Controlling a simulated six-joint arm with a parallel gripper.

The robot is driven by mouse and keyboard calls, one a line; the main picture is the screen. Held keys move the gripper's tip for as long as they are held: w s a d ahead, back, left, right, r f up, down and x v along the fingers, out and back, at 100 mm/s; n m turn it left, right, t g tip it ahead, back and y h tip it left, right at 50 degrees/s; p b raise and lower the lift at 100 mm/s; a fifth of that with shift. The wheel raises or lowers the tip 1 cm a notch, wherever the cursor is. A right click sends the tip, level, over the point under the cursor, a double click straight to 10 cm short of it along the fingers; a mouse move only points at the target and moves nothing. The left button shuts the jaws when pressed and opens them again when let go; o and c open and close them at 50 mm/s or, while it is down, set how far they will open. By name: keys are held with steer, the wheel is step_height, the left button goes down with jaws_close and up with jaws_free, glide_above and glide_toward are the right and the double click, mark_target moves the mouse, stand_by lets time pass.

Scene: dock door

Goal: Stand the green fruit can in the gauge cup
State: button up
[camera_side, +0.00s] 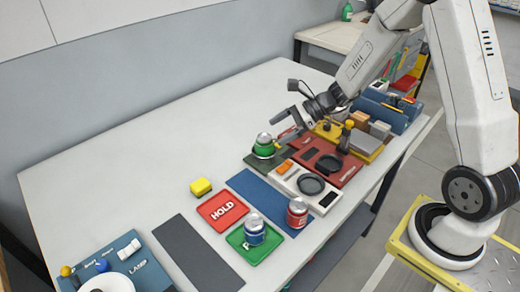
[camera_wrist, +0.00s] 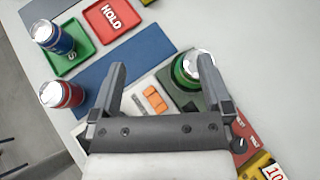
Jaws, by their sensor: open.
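The green can (camera_side: 264,146), with a silver top, stands upright on a dark green pad (camera_side: 282,157) at the back of the table. It also shows in the wrist view (camera_wrist: 188,72), beside the right finger, which hides part of it. My gripper (camera_side: 284,118) is open and empty, above and right of the can in the side view. In the wrist view its fingers (camera_wrist: 160,72) are spread wide. Two dark round holders show: one on a white unit (camera_side: 311,184), one on a red unit (camera_side: 329,163). I cannot tell which is the gauge cup.
A blue can (camera_side: 254,230) stands on a green tray (camera_side: 236,242), with a red can (camera_side: 297,213) nearby. Blocks and a yellow unit (camera_side: 367,148) crowd the right. The table's back left is clear.

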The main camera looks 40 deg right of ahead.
steer(key=s+a+n+g+h, duration=0.2)
steer(key=s+n+h, duration=0.7)
steer(key=n, duration=1.4)
steer(key=s+g, duration=0.2)
steer(key=s, duration=0.3)
steer(key=shift+s+a+r+n+h, duration=0.3)
steer(key=shift+s+r, duration=0.1)
